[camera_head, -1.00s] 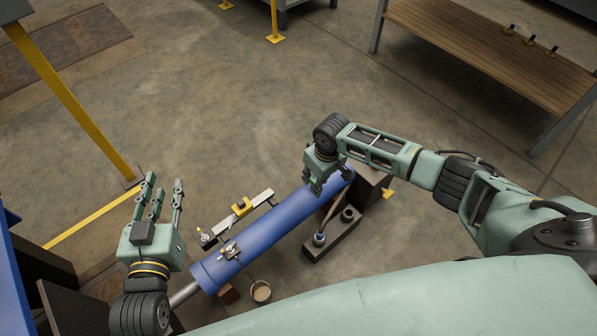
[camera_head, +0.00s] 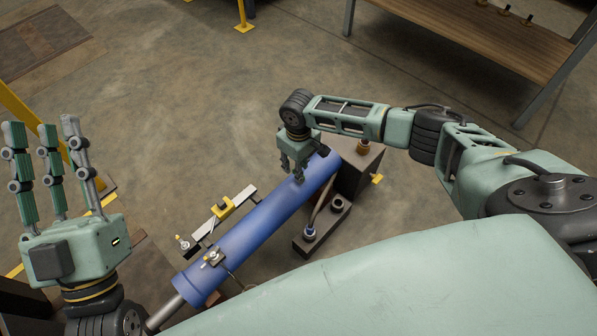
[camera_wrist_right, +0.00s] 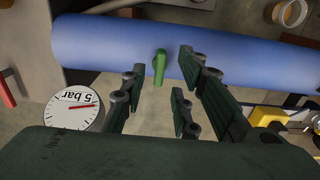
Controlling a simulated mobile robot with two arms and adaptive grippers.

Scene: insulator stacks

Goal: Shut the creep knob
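A green knob (camera_wrist_right: 159,67) stands on the blue cylinder (camera_wrist_right: 215,50) in the right wrist view. I see no label naming it. In the head view the blue cylinder (camera_head: 262,229) lies slanted, and my right gripper (camera_head: 298,172) is over its upper right end, hiding the knob. In the right wrist view my right gripper (camera_wrist_right: 160,92) has its fingers spread, with the knob in the gap just beyond the tips. I see no contact. My left gripper (camera_head: 42,150) is raised at the left, fingers straight and apart, empty and far from the cylinder.
A white dial marked "5 bar" (camera_wrist_right: 75,108) with a red needle is left of the fingers. A bar with a yellow block (camera_head: 222,207) lies alongside the cylinder. A dark block with fittings (camera_head: 322,230) is on its right. A wooden-topped bench (camera_head: 470,40) stands upper right.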

